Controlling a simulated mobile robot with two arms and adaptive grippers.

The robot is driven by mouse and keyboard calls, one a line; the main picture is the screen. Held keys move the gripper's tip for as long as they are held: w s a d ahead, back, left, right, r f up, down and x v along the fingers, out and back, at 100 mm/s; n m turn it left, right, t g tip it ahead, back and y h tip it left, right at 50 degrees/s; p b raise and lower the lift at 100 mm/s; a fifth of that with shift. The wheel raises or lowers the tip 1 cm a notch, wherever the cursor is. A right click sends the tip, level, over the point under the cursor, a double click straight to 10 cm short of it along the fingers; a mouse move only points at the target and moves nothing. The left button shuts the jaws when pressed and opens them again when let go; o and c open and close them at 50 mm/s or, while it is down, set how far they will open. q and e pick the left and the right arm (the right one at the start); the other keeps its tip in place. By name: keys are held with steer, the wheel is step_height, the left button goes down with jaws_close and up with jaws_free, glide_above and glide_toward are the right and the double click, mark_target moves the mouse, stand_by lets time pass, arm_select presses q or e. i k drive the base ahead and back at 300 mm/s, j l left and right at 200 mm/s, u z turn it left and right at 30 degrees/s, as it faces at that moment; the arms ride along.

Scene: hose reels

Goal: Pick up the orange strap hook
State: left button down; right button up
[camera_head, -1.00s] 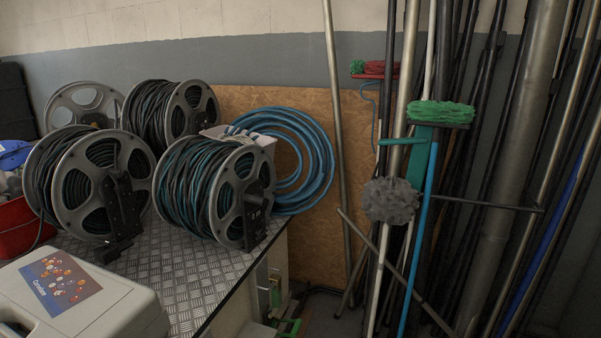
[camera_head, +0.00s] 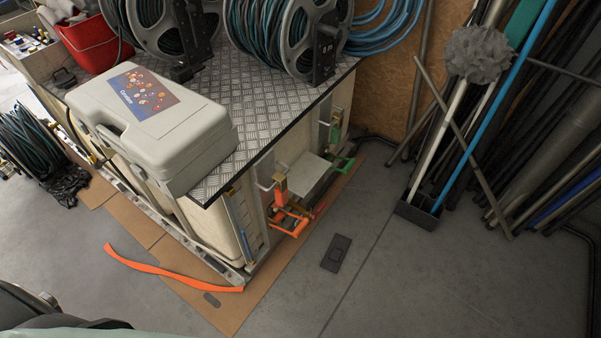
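A flat orange strap (camera_head: 165,270) lies in a curve on the floor and cardboard in front of the cabinet. An orange ratchet-like piece (camera_head: 292,218) with metal and red parts sits low at the cabinet's right end. I cannot tell for sure which part is the strap hook; the pieces there are small and overlap. Neither of my grippers is in view.
A grey case (camera_head: 150,115) and hose reels (camera_head: 275,35) stand on the metal-topped cabinet (camera_head: 225,180). Poles and a mop (camera_head: 478,55) lean at the right. A dark flat object (camera_head: 336,253) lies on the otherwise open grey floor.

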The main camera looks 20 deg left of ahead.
mark_target(280, 190)
steer(key=u, duration=0.45)
steer(key=i+l+u, duration=0.15)
steer(key=u, duration=0.3)
steer(key=i+l+u, duration=0.15)
steer(key=u, duration=0.25)
steer(key=i+l+u, duration=0.15)
steer(key=u, duration=0.3)
steer(key=l+u, duration=0.65)
steer(key=u, duration=0.2)
steer(key=i, duration=0.05)
